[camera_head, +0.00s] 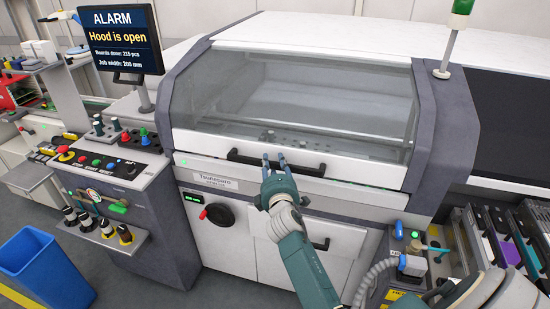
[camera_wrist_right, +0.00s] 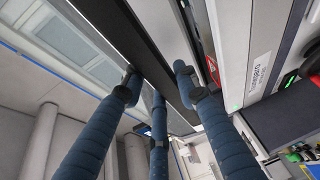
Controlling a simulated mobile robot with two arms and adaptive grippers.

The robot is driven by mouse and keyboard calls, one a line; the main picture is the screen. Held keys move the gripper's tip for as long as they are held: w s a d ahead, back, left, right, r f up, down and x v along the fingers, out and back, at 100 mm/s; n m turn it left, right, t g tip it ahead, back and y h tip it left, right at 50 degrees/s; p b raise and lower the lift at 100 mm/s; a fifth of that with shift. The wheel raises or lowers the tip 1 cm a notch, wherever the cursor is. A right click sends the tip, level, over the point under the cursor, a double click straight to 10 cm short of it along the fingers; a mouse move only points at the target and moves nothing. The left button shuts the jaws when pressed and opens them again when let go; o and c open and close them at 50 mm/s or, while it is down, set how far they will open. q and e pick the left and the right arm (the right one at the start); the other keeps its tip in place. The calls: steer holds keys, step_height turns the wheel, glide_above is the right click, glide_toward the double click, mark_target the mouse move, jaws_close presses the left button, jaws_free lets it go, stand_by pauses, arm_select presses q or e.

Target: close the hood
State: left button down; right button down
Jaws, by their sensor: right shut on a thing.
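The monitor (camera_head: 120,38) reads "ALARM, Hood is open". A long black handle (camera_head: 243,157) runs along the hood's white front edge. My right gripper (camera_head: 274,164) is shut on the handle near its middle. In the right wrist view, the blue fingers straddle the black handle bar (camera_wrist_right: 130,40). My left gripper is not in view.
A control panel (camera_head: 112,155) with buttons stands left of the machine, and a blue bin (camera_head: 45,268) is on the floor. A signal lamp (camera_head: 455,30) stands on the right. Feeder slots (camera_head: 505,240) are at the lower right. A second handle (camera_head: 321,244) is below.

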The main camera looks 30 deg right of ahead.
steer(key=shift+s+a+r, duration=0.1)
steer(key=shift+a+r, duration=0.05)
steer(key=shift+r, duration=0.4)
steer(key=shift+s+a+r, duration=0.1)
steer(key=shift+r, duration=0.45)
steer(key=shift+s+a, duration=0.1)
steer(key=shift+a, duration=0.05)
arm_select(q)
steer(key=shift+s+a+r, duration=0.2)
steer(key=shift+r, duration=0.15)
arm_select(e)
steer(key=c, duration=1.5)
jaws_free()
steer(key=shift+f, duration=0.1)
steer(key=shift+o, duration=1.1)
steer(key=shift+f, duration=0.1)
steer(key=f+v, duration=0.1)
steer(key=v, duration=1)
steer(key=shift+s+r, duration=0.35)
steer(key=shift+r, duration=0.05)
steer(key=shift+a+f, duration=0.1)
